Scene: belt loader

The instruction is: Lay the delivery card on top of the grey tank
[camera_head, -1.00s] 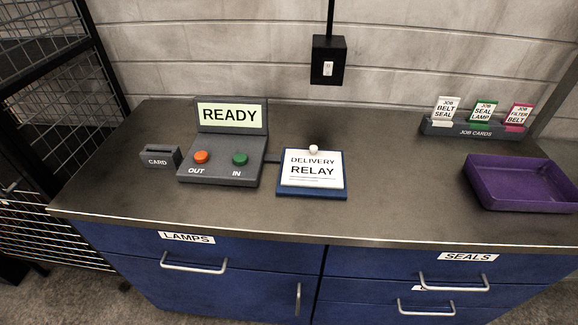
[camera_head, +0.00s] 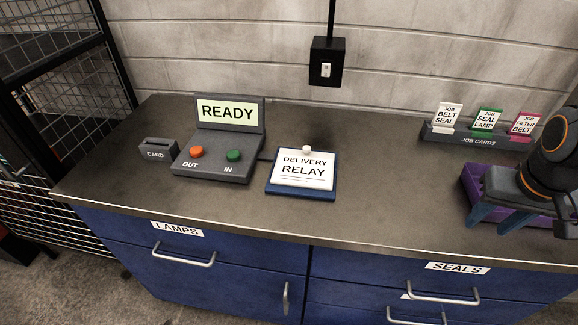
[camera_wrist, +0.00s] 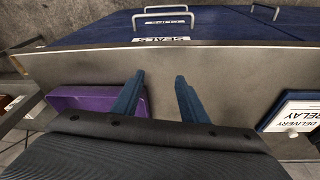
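The delivery card (camera_head: 303,165) is a white card reading "DELIVERY RELAY" with a small white knob at its top edge. It lies on a blue holder (camera_head: 294,191) on the counter, right of the READY console. The card also shows at the right edge of the wrist view (camera_wrist: 295,112). My gripper (camera_head: 494,215) is at the right of the head view, over the purple tray. In the wrist view its two blue fingers (camera_wrist: 160,78) are apart with nothing between them, above bare counter. No grey tank is in view.
The purple tray (camera_head: 468,172) is partly behind my gripper and looks empty in the wrist view. The console (camera_head: 213,164), card slot (camera_head: 155,150) and job card rack (camera_head: 468,136) stand on the counter (camera_head: 390,200). The counter between holder and tray is clear.

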